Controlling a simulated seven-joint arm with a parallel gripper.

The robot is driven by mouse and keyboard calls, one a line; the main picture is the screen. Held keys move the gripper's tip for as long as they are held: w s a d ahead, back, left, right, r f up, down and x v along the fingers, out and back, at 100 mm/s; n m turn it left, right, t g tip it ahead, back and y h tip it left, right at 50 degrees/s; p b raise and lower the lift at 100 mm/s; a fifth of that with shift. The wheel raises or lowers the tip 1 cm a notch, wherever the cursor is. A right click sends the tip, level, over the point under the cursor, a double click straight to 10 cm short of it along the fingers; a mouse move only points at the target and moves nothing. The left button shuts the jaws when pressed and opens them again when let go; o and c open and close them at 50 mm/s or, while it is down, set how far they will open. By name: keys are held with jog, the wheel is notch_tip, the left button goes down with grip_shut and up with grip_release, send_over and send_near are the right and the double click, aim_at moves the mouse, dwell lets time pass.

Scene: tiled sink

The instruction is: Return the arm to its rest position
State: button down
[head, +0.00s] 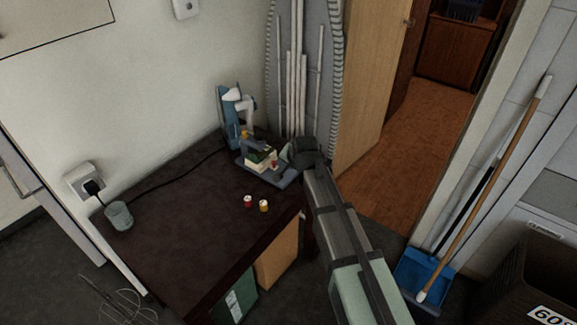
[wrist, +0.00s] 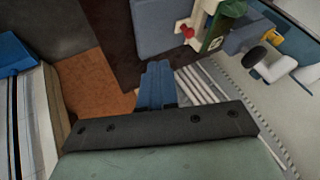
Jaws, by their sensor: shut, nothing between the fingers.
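My gripper (wrist: 157,75) shows in the wrist view as two blue fingers pressed together, with nothing between them. In the head view my arm reaches up from the lower right. Its dark end (head: 306,153) is beside the right end of a blue and white sewing machine (head: 240,101), on the picture's near side of an ironing board. The fingertips are hard to make out there, and I cannot tell whether they touch anything. Part of the machine also shows at the top right of the wrist view (wrist: 272,62).
The machine stands on a dark table (head: 170,215). An ironing board (head: 305,70) leans behind. A blue dustpan (head: 422,270) and brown bin (head: 530,265) are at right.

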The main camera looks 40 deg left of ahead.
jog(key=shift+v, duration=1)
